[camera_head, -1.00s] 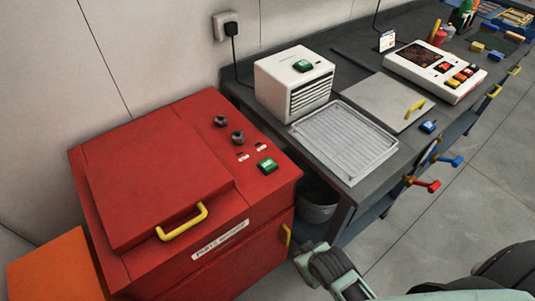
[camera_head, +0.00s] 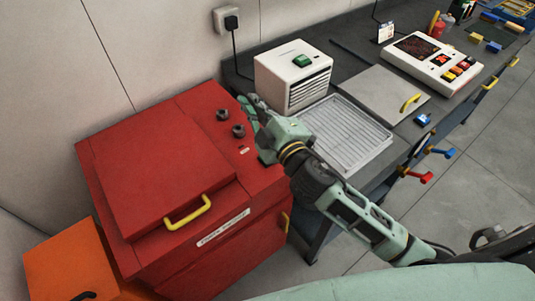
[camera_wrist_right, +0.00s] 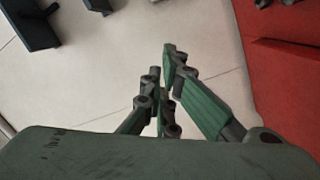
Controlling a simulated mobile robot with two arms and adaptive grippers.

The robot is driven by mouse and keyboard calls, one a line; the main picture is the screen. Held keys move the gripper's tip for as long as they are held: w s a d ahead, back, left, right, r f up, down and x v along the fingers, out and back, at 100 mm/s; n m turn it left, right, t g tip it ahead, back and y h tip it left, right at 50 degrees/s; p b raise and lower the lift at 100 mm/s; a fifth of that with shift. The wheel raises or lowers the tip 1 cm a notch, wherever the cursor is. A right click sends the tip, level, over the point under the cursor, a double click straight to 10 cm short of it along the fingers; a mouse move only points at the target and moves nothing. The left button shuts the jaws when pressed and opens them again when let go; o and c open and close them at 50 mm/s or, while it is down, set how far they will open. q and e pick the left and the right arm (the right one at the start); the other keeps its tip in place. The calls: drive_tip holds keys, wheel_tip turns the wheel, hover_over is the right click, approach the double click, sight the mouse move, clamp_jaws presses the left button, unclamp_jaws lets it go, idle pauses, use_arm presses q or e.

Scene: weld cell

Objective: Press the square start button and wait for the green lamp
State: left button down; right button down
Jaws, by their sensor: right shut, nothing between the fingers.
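The red machine (camera_head: 160,180) stands at left with a yellow-handled lid and two dark knobs (camera_head: 230,122) on its top. Its green square button, visible earlier at the right of the top, is now covered by my right gripper and wrist. My right gripper (camera_head: 248,104) is shut and empty, over the right back part of that top; I cannot tell whether it touches. The wrist view shows its fingers (camera_wrist_right: 165,75) together, with red surface (camera_wrist_right: 280,60) to their right. A white box (camera_head: 292,78) on the bench bears another green button (camera_head: 302,60). I see no lit green lamp.
A ribbed grey tray (camera_head: 345,140) and a plate with a yellow handle (camera_head: 385,95) lie on the dark bench. A white control panel (camera_head: 435,62) stands farther right. Red and blue levers (camera_head: 420,177) stick out from the bench front. An orange box (camera_head: 75,262) is at lower left.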

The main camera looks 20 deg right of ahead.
drive_tip(key=w+a+n+g+y, duration=0.1)
drive_tip(key=a+n+g+y, duration=0.8)
drive_tip(key=n, duration=1)
drive_tip(key=w+d+f+n+g+h, duration=0.2)
drive_tip(key=d+f+n+g+h, duration=0.2)
drive_tip(key=d+f, duration=0.6)
drive_tip(key=d+n+h, duration=0.1)
drive_tip(key=d, duration=0.2)
drive_tip(key=shift+d+f, duration=0.1)
drive_tip(key=shift+f, duration=0.05)
wheel_tip(320, 180, down, 7)
drive_tip(key=b, duration=0.5)
drive_tip(key=shift+f+b, duration=0.15)
drive_tip(key=shift+b, duration=0.15)
drive_tip(key=shift+f+b, duration=0.4)
drive_tip(key=shift+f, duration=0.3)
